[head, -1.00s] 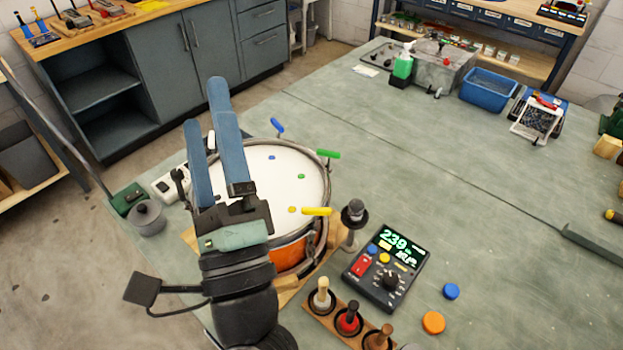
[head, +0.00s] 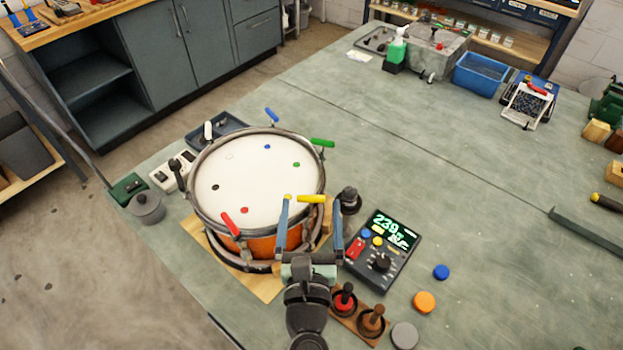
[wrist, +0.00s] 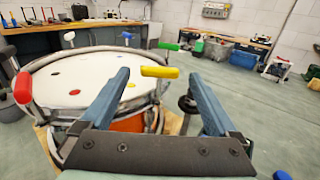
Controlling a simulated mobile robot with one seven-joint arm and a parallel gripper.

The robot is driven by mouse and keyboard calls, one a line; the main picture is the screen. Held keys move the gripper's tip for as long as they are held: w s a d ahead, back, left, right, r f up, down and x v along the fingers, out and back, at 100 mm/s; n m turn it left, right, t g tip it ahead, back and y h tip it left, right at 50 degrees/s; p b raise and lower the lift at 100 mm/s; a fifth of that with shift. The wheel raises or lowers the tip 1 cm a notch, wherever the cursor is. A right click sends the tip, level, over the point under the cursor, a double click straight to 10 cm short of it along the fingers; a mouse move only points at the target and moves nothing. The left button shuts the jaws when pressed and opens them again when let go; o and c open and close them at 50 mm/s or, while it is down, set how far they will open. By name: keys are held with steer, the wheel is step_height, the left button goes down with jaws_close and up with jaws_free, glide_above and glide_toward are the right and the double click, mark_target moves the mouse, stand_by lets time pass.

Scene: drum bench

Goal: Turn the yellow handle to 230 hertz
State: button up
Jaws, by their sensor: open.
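The yellow handle (head: 311,198) sticks out from the rim of the drum (head: 262,172) on its near right side. A yellow dot marks the drumhead beside it. My gripper (head: 309,203) is open, its blue fingers pointing away from me on either side of the yellow handle, with a gap on both sides. In the wrist view the yellow handle (wrist: 159,72) lies crosswise between and beyond the two fingertips, apart from them. The tuner (head: 383,249) right of the drum has a lit green display reading 239.
Red (head: 230,225), green (head: 322,143), blue (head: 271,115), white and black handles ring the drum. A dark knobbed post (head: 348,200) stands close to my right finger. A wooden rack (head: 358,318) with mallets is at the front. The bench beyond the tuner is clear.

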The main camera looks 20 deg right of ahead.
mark_target(309, 196)
steer(key=shift+p+x, duration=0.35)
steer(key=shift+x, duration=2.85)
steer(key=c, duration=1.4)
steer(key=shift+r+n+y+p, duration=0.1)
steer(key=shift+n+y+p, duration=0.2)
steer(key=shift+y, duration=0.1)
steer(key=shift+a+n+t+y+p, duration=0.2)
steer(key=shift+n+t+y+p, duration=0.1)
steer(key=shift+n+y+p, duration=0.25)
steer(key=shift+d+y, duration=0.1)
steer(key=shift+y, duration=0.25)
steer(key=n+y, duration=0.1)
steer(key=n+y+p, duration=0.1)
steer(key=shift+a+y+p, duration=0.25)
steer(key=shift+y+p, duration=0.05)
steer(key=shift+y, duration=0.1)
steer(key=shift+s+a+n+y, duration=0.1)
steer(key=shift+a+n+y, duration=0.1)
steer(key=shift+n+y, duration=0.6)
steer(key=shift+w+a+n+y, duration=0.15)
steer(key=shift+n+y, duration=0.3)
steer(key=shift+y, duration=0.75)
steer(key=shift+s+a+n+y, duration=0.2)
steer(key=shift+n+y, duration=0.4)
steer(key=shift+y, duration=0.4)
